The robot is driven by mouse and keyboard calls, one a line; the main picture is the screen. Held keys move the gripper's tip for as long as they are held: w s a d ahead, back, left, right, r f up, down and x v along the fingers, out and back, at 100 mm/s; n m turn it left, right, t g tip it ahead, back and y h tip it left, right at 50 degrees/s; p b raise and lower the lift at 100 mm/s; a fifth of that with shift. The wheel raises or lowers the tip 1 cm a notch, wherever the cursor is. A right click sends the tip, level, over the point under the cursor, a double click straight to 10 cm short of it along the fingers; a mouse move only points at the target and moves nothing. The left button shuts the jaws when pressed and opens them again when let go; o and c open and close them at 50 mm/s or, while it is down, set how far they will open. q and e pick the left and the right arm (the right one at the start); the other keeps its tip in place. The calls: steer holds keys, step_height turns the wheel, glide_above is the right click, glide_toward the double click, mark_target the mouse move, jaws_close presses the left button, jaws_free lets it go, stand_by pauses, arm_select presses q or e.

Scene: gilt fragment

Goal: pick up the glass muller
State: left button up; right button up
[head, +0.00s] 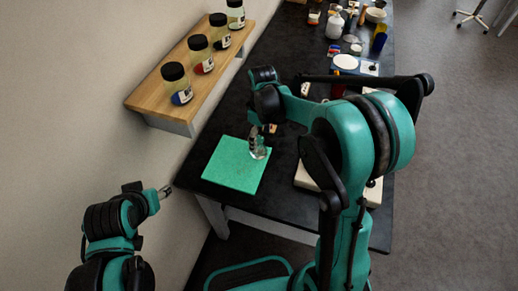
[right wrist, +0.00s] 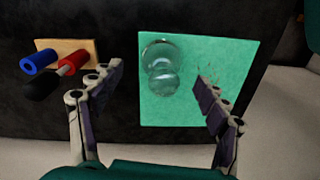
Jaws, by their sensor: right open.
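The clear glass muller (head: 257,150) is on the green mat (head: 228,170), near the mat's upper right part in the head view. In the right wrist view the muller (right wrist: 161,68) shows as a wide round part and a smaller knob, near the left side of the mat (right wrist: 225,55). My right gripper (right wrist: 161,80) is open and empty, its fingertips on either side of the muller in the picture; I cannot tell how high it is above it. My left gripper (head: 165,192) is off the table at the lower left, holding nothing visible.
In the right wrist view, a wooden block (right wrist: 75,48) with blue, red and black handled items lies left of the mat. A wall shelf (head: 190,75) holds several black-lidded jars. My right arm hides part of the dark table (head: 285,165); more items stand at its far end.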

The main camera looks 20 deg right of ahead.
mark_target(259, 145)
steer(key=f, duration=0.1)
steer(key=f+b, duration=0.1)
steer(key=f, duration=0.2)
steer(key=shift+s+a+f+b, duration=0.1)
steer(key=shift+a+f+b, duration=0.15)
steer(key=shift+f+b, duration=0.1)
steer(key=shift+r, duration=0.1)
steer(key=c, duration=1.5)
